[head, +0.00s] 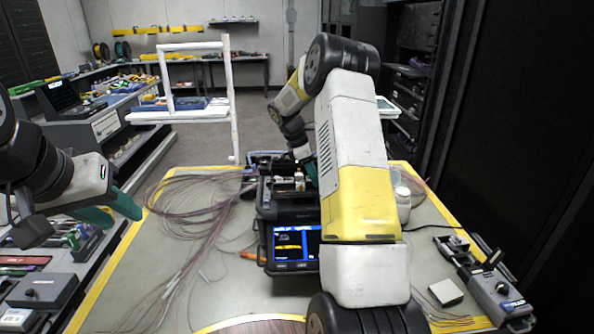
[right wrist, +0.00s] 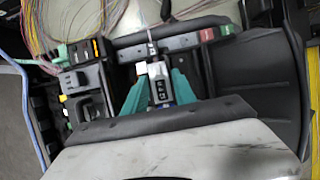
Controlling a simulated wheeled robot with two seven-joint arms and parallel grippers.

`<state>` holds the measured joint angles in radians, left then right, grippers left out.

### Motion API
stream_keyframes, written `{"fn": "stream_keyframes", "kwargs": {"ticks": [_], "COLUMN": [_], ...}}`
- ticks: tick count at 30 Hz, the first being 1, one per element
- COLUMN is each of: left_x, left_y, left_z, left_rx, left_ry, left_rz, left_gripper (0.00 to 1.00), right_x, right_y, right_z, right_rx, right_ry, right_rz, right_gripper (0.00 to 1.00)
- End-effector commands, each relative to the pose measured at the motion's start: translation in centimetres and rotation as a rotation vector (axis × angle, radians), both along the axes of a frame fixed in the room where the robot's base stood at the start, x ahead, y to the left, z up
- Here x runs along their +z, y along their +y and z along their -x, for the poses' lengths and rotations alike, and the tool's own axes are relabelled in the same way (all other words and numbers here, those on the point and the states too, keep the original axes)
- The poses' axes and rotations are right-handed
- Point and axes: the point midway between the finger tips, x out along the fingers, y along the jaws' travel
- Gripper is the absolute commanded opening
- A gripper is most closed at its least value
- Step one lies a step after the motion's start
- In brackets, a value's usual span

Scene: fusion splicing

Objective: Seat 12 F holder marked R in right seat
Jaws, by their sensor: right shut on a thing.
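The fusion splicer (head: 267,212) stands mid-table with its lit screen (head: 296,246) facing me; my right arm covers its right part. In the right wrist view, my right gripper (right wrist: 159,92) has its teal fingers shut on a small grey-white fibre holder (right wrist: 160,84) with a dark marked label too small to read surely. The holder is over the splicer's working area; I cannot tell whether it touches a seat, and the seats are largely hidden. My left gripper (head: 110,210) hangs at the left, off the table edge, its teal fingers apart and empty.
Loose thin fibres (head: 190,215) spread over the table left of the splicer. A grey device (head: 490,285) and a small white block (head: 445,292) lie at the right front. A white bottle (head: 402,203) stands right of my right arm.

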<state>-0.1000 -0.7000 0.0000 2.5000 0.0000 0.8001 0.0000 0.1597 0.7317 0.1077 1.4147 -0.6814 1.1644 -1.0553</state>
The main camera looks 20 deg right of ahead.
Motion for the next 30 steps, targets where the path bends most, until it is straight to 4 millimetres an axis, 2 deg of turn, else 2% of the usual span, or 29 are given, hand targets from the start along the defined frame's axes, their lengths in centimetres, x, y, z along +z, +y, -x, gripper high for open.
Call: {"fn": "stream_keyframes", "kwargs": {"ticks": [20,21,24,25,30], "left_x": [0.0,0.0,0.0,0.0,0.0], "left_y": [0.0,0.0,0.0,0.0,0.0], "left_z": [0.0,0.0,0.0,0.0,0.0], "left_rx": [0.0,0.0,0.0,0.0,0.0], "left_ry": [0.0,0.0,0.0,0.0,0.0], "left_rz": [0.0,0.0,0.0,0.0,0.0], "left_gripper": [0.36,0.36,0.36,0.36,0.36], "right_x": [-0.04,-0.05,-0.05,-0.06,0.42], "right_y": [0.06,0.07,0.07,0.06,0.27], "right_z": [0.0,-0.01,-0.01,-0.01,-0.07], "right_rx": [0.0,0.0,0.0,0.0,0.0], "right_ry": [0.0,0.0,0.0,0.0,-0.001], "right_rz": [0.0,0.0,0.0,0.0,0.0], "right_gripper": [0.0,0.34,0.54,0.58,0.58]}}
